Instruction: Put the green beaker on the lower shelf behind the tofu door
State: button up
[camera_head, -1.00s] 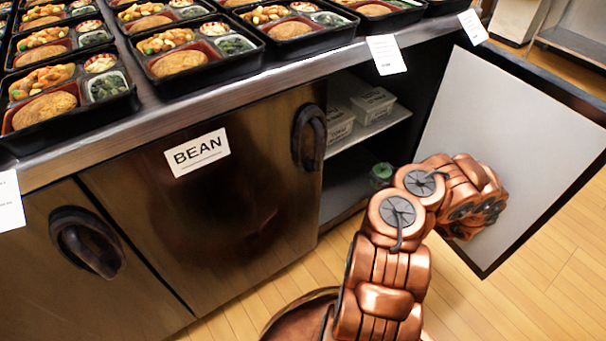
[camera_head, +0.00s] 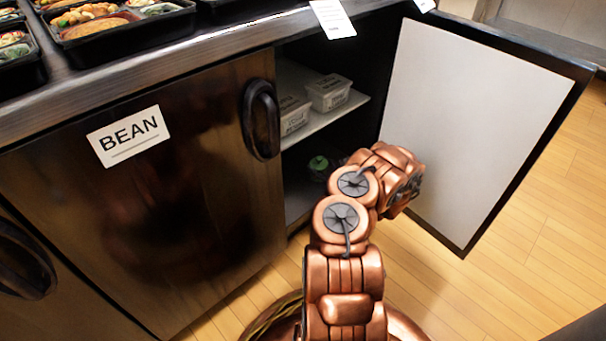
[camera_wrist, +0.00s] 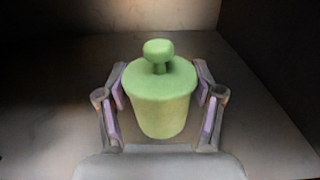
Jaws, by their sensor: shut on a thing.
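The green beaker (camera_wrist: 160,105), with a knobbed lid, is upright between the fingers of my gripper (camera_wrist: 160,112) in the wrist view. The gripper is shut on it, one finger on each side. In the head view the beaker's green top (camera_head: 319,163) shows inside the open cupboard, just left of my arm. The lower shelf (camera_head: 298,200) lies beneath it; whether the beaker touches the shelf I cannot tell. The open door (camera_head: 470,120) stands out to the right, its pale inner face showing. My arm hides most of the gripper in the head view.
The upper shelf (camera_head: 345,108) holds two white labelled tubs (camera_head: 329,92). The shut BEAN door (camera_head: 150,190) is on the left. In the wrist view a dark side wall (camera_wrist: 280,60) stands at right; the shelf floor around the beaker is clear.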

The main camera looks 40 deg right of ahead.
jog(key=w, duration=0.1)
jog(key=w+a+b, duration=0.1)
jog(key=w, duration=0.2)
jog(key=shift+w+a+f, duration=0.2)
jog(key=shift+a+f, duration=0.05)
jog(key=shift+a, duration=0.1)
jog(key=shift+w+a+f+b, duration=0.1)
jog(key=shift+w+f+b, duration=0.15)
jog(key=shift+f+b, duration=0.6)
jog(key=shift+w+a+f+b, duration=0.1)
jog(key=shift+w+f+b, duration=0.15)
jog(key=shift+f+b, duration=0.55)
jog(key=shift+f, duration=0.2)
jog(key=o, duration=1.2)
jog(key=shift+d, duration=0.1)
jog(key=shift+s+r, duration=0.1)
jog(key=shift+r, duration=0.05)
jog(key=s+p, duration=0.4)
jog(key=s, duration=0.6)
jog(key=shift+s+r+p, duration=0.1)
jog(key=shift+p, duration=0.3)
jog(key=shift+s, duration=0.85)
